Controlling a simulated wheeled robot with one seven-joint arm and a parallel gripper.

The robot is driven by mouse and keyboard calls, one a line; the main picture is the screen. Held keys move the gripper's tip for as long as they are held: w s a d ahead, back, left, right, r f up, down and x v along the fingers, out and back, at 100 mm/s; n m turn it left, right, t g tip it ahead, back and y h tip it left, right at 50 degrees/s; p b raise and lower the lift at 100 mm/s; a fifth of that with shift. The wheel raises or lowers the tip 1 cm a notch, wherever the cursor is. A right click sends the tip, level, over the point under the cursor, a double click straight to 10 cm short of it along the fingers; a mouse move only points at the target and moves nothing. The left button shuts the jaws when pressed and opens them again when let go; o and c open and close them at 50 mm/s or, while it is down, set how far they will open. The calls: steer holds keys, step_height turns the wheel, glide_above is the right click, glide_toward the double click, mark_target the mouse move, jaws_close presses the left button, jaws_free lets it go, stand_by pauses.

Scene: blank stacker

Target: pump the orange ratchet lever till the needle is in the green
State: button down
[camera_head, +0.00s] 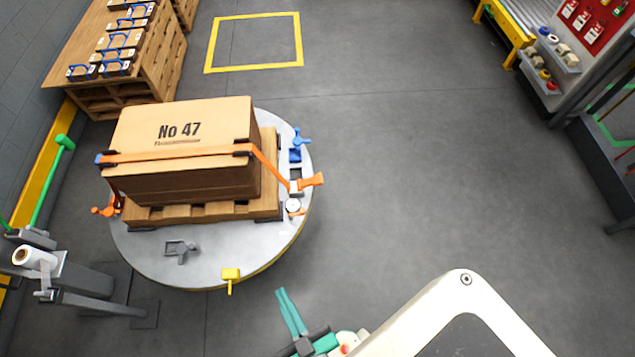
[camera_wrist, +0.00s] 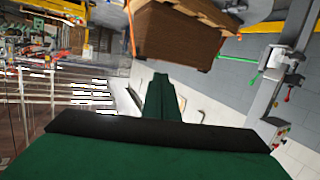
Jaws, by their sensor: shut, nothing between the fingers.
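The orange ratchet lever (camera_head: 312,180) sticks out at the right edge of the round grey turntable (camera_head: 205,268). A small round white gauge (camera_head: 294,206) sits just below it; its needle and green zone are too small to read. An orange strap (camera_head: 180,155) runs over a cardboard box (camera_head: 185,125) marked "No 47" and down to the ratchet. My gripper (camera_head: 281,291) has green fingers, is shut and empty, and is apart from the lever, below it in the head view. In the wrist view, my gripper (camera_wrist: 160,76) points toward the box (camera_wrist: 172,38); the lever is not discernible there.
The box stands on a wooden pallet (camera_head: 270,205) on the turntable. Yellow (camera_head: 231,275), blue (camera_head: 296,150) and grey (camera_head: 180,250) fittings sit around its rim. A wrapping post (camera_head: 85,280) stands at left. The floor right of the turntable is clear.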

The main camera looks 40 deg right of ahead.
steer(key=w+d+f+m+g+h, duration=0.1)
steer(key=w+d+f+h, duration=0.2)
steer(key=w+d+f, duration=0.5)
steer(key=w+d+f+g+h, duration=0.2)
steer(key=w+d+f+h, duration=0.2)
steer(key=w+d+f, duration=0.5)
steer(key=w+d, duration=0.7)
steer(key=d, duration=0.1)
steer(key=shift+w+m, duration=0.25)
steer(key=shift+m, duration=0.15)
steer(key=shift+d, duration=0.15)
glide_above(317, 183)
steer(key=a, duration=0.2)
step_height(317, 183, down, 2)
steer(key=f, duration=0.1)
steer(key=shift+s+d+f, duration=0.2)
steer(key=shift+d+f, duration=0.1)
steer(key=shift+f, duration=0.35)
steer(key=shift+s+d+f, duration=0.2)
steer(key=shift+d+f, duration=0.05)
steer(key=shift+f, duration=0.4)
steer(key=shift+s+d+f, duration=0.1)
steer(key=shift+d+f, duration=0.05)
